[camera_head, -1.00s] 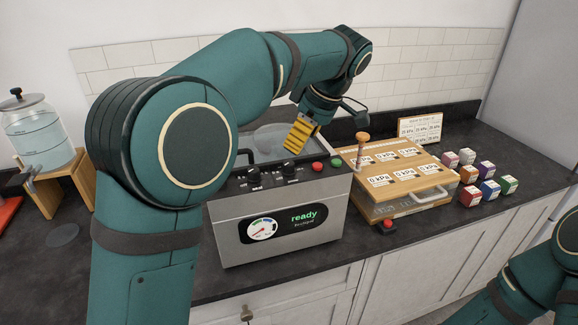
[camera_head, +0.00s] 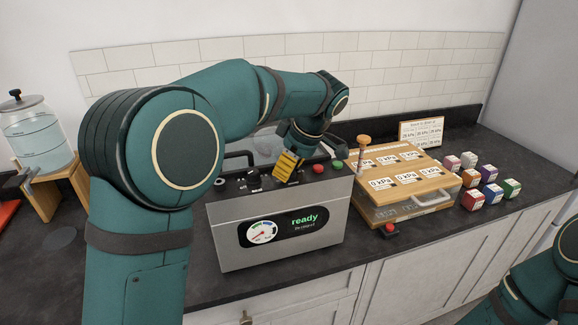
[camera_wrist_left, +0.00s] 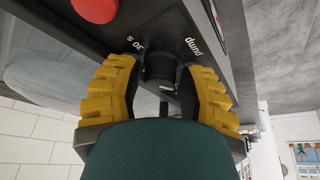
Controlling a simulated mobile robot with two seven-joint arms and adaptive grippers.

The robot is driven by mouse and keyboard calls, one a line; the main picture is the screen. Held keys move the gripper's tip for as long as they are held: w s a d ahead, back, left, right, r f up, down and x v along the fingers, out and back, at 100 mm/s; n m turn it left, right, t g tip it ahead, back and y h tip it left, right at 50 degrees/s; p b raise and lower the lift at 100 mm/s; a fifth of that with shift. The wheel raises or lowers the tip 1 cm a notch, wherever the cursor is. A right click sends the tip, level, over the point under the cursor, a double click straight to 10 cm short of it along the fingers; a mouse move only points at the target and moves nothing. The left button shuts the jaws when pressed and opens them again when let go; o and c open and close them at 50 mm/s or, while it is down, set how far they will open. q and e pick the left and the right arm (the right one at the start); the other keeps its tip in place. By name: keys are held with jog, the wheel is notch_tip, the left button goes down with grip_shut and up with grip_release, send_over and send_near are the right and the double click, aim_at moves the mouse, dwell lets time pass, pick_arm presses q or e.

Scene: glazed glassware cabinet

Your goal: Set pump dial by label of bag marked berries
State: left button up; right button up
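The steel machine (camera_head: 285,250) has a display reading "ready" (camera_head: 304,219) and a round gauge (camera_head: 262,233). One black dial (camera_head: 253,184) shows on its top panel. My left gripper (camera_head: 283,178) is over the panel, right of that dial. In the wrist view, its yellow fingers (camera_wrist_left: 160,68) are open on either side of a black dial (camera_wrist_left: 160,66) beside the words "pump" and "30 s". Small gaps show between fingers and dial. In the head view the gripper hides this dial. I cannot make out a bag marked berries. My right gripper is out of view.
Red (camera_head: 318,168) and green (camera_head: 337,164) buttons are right of the gripper. A wooden case (camera_head: 405,185) with "0 kPa" labels, a sign (camera_head: 422,131) and several small coloured boxes (camera_head: 472,198) stand farther right. A glass jar (camera_head: 40,135) is at left.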

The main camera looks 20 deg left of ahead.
pick_arm(q)
grip_shut()
jog(key=shift+m, duration=0.3)
jog(key=m+t, duration=0.1)
jog(key=m, duration=0.1)
jog(key=m+b, duration=0.1)
jog(key=m, duration=0.1)
jog(key=shift+s+f+m+t+h+b, duration=0.1)
jog(key=shift+m+t+h+b, duration=0.2)
jog(key=shift+t+h, duration=0.1)
jog(key=shift+m+t+h, duration=0.6)
jog(key=shift+m+h, duration=0.1)
jog(key=shift+m, duration=1.6)
jog(key=o, duration=0.6)
grip_release()
